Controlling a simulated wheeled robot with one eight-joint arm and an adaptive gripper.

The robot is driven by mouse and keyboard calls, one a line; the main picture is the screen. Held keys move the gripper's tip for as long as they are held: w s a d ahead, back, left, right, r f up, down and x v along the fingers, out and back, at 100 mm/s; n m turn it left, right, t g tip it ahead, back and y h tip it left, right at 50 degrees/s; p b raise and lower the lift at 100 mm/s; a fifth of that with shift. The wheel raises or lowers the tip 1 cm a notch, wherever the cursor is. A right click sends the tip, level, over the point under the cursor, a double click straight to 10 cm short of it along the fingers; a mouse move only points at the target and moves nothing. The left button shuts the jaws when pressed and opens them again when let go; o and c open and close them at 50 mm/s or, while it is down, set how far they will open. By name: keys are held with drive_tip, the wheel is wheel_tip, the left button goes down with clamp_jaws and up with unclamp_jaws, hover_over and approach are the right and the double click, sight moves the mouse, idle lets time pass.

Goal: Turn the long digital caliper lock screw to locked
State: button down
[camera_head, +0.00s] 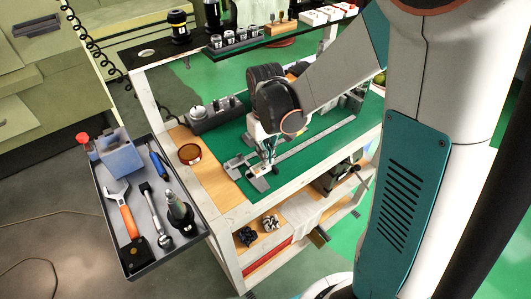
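The long digital caliper (318,133) lies on the green mat (345,140) on the cart's work top. Its beam runs diagonally from the jaws at the lower left toward the upper right. My gripper (271,164) points down over the caliper's jaw and slider end. Its fingers are at or just above the slider; I cannot tell whether they touch it. The lock screw is hidden or too small to make out, so its position does not show. The fingers are too small to tell open from shut.
A grey side tray (135,266) at left holds a wrench (126,218), a blue box (121,158) and other tools. A round amber dish (190,154) and a grey block (213,116) stand near the mat's left side. A raised shelf with tool holders (237,39) runs behind.

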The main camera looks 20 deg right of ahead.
drive_tip(key=c, duration=1.8)
unclamp_jaws()
drive_tip(key=shift+c, duration=0.2)
wheel_tip(320, 180, up, 12)
drive_tip(key=shift+s, duration=0.1)
drive_tip(key=s+r+m+t, duration=0.1)
drive_tip(key=s+r+t, duration=0.1)
drive_tip(key=s, duration=0.4)
drive_tip(key=s+r+m+t, duration=0.1)
drive_tip(key=s+r+t, duration=0.1)
drive_tip(key=s+t, duration=0.3)
drive_tip(key=shift+s, duration=1.1)
